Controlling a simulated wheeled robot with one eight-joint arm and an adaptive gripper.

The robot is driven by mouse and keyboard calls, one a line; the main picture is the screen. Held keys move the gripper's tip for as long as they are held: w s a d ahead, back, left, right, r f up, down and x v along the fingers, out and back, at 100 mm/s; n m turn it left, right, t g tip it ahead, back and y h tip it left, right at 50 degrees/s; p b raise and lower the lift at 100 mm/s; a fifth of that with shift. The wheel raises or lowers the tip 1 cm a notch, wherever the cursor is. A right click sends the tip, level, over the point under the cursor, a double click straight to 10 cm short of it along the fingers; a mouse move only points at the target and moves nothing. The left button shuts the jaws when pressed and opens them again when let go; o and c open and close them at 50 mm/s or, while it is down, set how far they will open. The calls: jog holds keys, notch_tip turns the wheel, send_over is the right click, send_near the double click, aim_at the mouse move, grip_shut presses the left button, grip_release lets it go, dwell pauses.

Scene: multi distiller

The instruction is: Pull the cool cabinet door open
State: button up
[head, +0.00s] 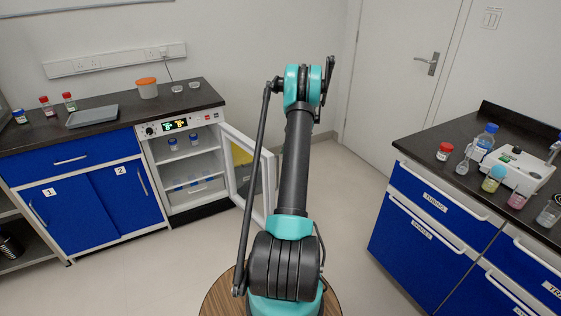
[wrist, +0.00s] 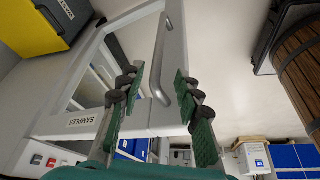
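The cool cabinet (head: 188,160) stands under the left counter, with a lit display panel on top and small bottles on its shelves. Its white-framed glass door (head: 268,190) stands wide open, swung out to the right. In the wrist view the door frame (wrist: 82,124) bears a "SAMPLES" label, and a grey bar handle (wrist: 159,75) runs along it. My gripper (wrist: 156,78) is open, with its green-padded fingers apart on either side of the lower handle. I see no clear grip on it. In the head view my arm hides the gripper.
Blue drawers and sliding doors (head: 100,203) flank the cabinet on the left. A blue drawer unit (head: 420,235) with bottles and a white instrument on top stands at the right. A yellow box (wrist: 28,25) shows beyond the door. Open floor lies between the counters.

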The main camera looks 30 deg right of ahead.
jog(key=shift+v, duration=1.4)
jog(key=s+a+r+m+h, duration=0.1)
jog(key=s+a+r+m, duration=0.2)
jog(key=s+a+r, duration=0.65)
jog(key=s+a+r+m+h, duration=0.1)
jog(key=s+a+r+m, duration=0.25)
jog(key=a, duration=1.15)
jog(key=s+a+f+m, duration=0.1)
jog(key=s+a, duration=0.3)
jog(key=s, duration=0.4)
jog(key=s+a+f+m+t+h, duration=0.1)
jog(key=s+a+m, duration=0.2)
jog(key=s, duration=0.6)
jog(key=s+a+m+t+h, duration=0.1)
jog(key=s+a+m, duration=0.1)
jog(key=s+a, duration=0.5)
jog(key=shift+s+f+m, duration=0.35)
jog(key=shift+s+f, duration=0.05)
jog(key=shift+s, duration=0.55)
